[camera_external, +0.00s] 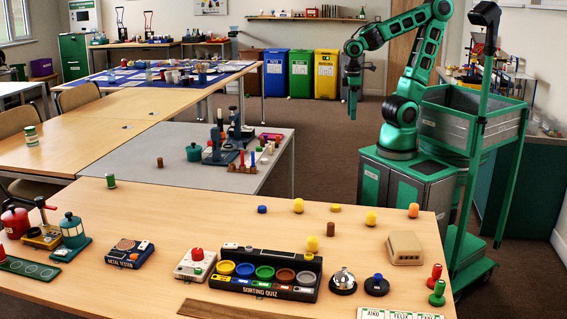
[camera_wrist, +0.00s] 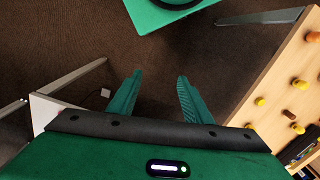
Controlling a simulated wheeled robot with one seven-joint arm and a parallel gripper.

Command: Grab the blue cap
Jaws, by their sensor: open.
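A small blue cap (camera_external: 262,209) lies on the near wooden table, left of a yellow egg-shaped piece (camera_external: 298,205). I cannot make the cap out in the wrist view. My gripper (camera_external: 353,112) hangs pointing down in the external view, beyond the near table's far edge and well away from the cap. In the wrist view my gripper (camera_wrist: 160,77) has its two green fingers apart, with only dark carpet between them.
The near table (camera_external: 150,210) also holds a sorting quiz tray (camera_external: 235,284) with coloured cups, a metal bell (camera_external: 343,281), a tan box (camera_external: 404,248), a brown cylinder (camera_external: 330,229) and several yellow pieces. A grey table (camera_external: 165,190) with tools stands behind it.

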